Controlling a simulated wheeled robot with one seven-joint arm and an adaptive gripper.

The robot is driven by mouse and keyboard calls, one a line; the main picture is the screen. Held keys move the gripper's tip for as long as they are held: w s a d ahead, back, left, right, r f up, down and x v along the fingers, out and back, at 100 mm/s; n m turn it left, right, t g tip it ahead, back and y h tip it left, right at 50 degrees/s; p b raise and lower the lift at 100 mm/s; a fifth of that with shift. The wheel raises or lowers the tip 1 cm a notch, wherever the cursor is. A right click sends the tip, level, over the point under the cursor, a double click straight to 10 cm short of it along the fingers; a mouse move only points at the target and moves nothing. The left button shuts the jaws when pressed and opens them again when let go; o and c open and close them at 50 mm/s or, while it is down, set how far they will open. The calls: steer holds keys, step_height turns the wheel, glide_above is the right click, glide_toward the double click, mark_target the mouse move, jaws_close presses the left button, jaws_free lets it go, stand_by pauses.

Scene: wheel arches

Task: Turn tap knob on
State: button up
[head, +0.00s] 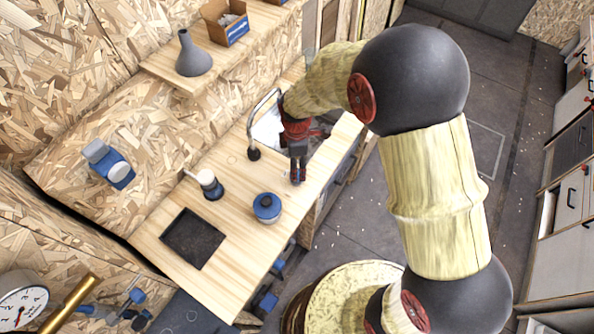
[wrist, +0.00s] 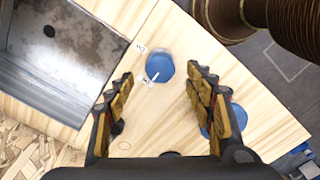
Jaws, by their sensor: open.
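The tap knob (wrist: 159,68) is a round blue dial with a white pointer line, set on the wooden counter beside the sink, in the wrist view. Small white labels lie by its edge. My gripper (wrist: 160,78) is open, with its fingertips on either side of the knob in the picture; I cannot tell whether they touch it. In the head view my gripper (head: 298,176) points down over the counter and the knob is hidden. The curved metal tap (head: 262,104) stands behind my gripper at the metal sink (head: 268,130).
A blue-topped round object (head: 267,207) stands close to my gripper; it is partly behind the right finger in the wrist view (wrist: 238,116). A white-and-dark cup-like object (head: 208,184) stands further left. A dark square recess (head: 193,238) lies near the counter's front end. A wall shelf (head: 225,62) overhangs the back.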

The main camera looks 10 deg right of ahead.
steer(key=shift+f, duration=2.15)
steer(key=c, duration=1.2)
steer(key=shift+o, duration=0.2)
